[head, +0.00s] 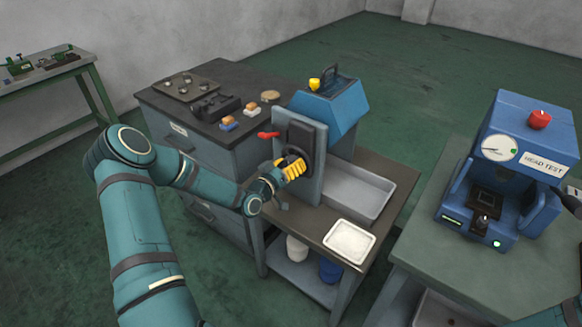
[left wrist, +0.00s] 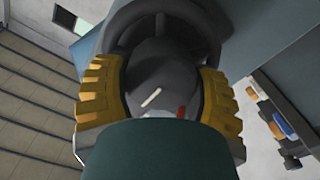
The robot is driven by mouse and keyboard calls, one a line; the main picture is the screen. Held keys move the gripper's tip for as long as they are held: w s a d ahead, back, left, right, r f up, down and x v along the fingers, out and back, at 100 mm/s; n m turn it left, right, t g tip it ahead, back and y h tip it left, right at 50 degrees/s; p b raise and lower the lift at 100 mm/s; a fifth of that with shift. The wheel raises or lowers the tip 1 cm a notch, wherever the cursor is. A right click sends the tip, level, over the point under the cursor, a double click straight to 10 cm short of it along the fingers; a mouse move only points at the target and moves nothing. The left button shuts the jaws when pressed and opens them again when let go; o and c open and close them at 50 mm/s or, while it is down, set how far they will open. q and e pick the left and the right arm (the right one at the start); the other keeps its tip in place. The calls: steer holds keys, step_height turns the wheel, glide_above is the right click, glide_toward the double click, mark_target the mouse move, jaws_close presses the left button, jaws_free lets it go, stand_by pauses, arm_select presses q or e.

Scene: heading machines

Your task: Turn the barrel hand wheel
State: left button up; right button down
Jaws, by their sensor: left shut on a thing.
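The barrel hand wheel (head: 306,135) is a dark, round wheel on the upright grey plate of the blue machine. My left gripper (head: 292,168), with yellow finger pads, is at the lower part of this wheel and is shut on it. In the left wrist view the yellow pads of my left gripper (left wrist: 160,100) press on both sides of a dark grey rounded part, with the curved rim of the hand wheel (left wrist: 150,25) behind. The wheel's lower part is hidden by the gripper in the head view. My right gripper is not in view.
A red lever (head: 268,134) sticks out left of the wheel. A grey tray (head: 357,190) and a white tray (head: 349,241) lie on the bench. A dark-topped cabinet (head: 172,108) stands behind my left arm. A blue head test machine (head: 512,168) stands at right.

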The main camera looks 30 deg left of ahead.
arm_select(q)
steer(key=o, duration=1.2)
steer(key=shift+s, duration=0.1)
steer(key=s+a, duration=0.1)
steer(key=s, duration=1.1)
steer(key=shift+w, duration=0.1)
